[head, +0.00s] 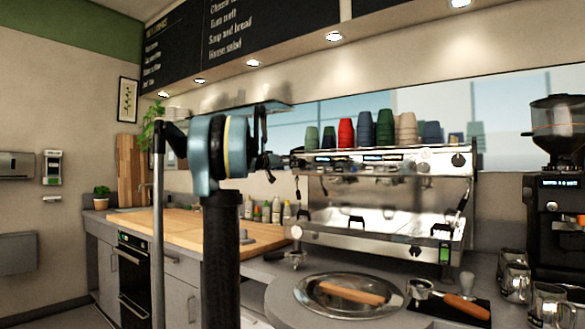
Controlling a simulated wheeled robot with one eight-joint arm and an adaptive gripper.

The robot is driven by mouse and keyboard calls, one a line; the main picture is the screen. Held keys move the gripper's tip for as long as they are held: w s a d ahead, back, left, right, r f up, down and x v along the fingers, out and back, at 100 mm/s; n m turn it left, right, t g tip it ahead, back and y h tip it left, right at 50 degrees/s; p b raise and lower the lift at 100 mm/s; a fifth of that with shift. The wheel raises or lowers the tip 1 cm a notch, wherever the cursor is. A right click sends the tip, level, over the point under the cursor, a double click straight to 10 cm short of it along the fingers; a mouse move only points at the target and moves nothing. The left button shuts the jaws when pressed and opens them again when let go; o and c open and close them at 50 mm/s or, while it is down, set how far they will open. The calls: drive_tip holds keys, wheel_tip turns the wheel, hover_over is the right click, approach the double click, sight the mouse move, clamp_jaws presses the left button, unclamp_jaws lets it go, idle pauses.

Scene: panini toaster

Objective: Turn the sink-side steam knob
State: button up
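The espresso machine (385,195) stands on the counter at the centre right, with cups on top. A round dark steam knob (458,160) shows at the right end of its front panel. At the left end, a small dark knob-like part (297,158) is partly visible, close to my gripper. My gripper (272,161) is seen edge-on at the end of my blue-grey arm, just left of the machine's upper left corner. Its fingers are dark and overlap in this view, so their opening and any contact with the knob cannot be made out.
A round metal tray (313,311) with a wooden-handled tool lies on the front counter. A portafilter (450,298) lies to its right, near a black grinder (556,215) and metal jugs (515,275). Bottles (276,210) stand behind the wooden worktop (185,228).

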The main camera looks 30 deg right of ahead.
drive_tip(key=shift+x, duration=2.9)
drive_tip(key=c, duration=1.1)
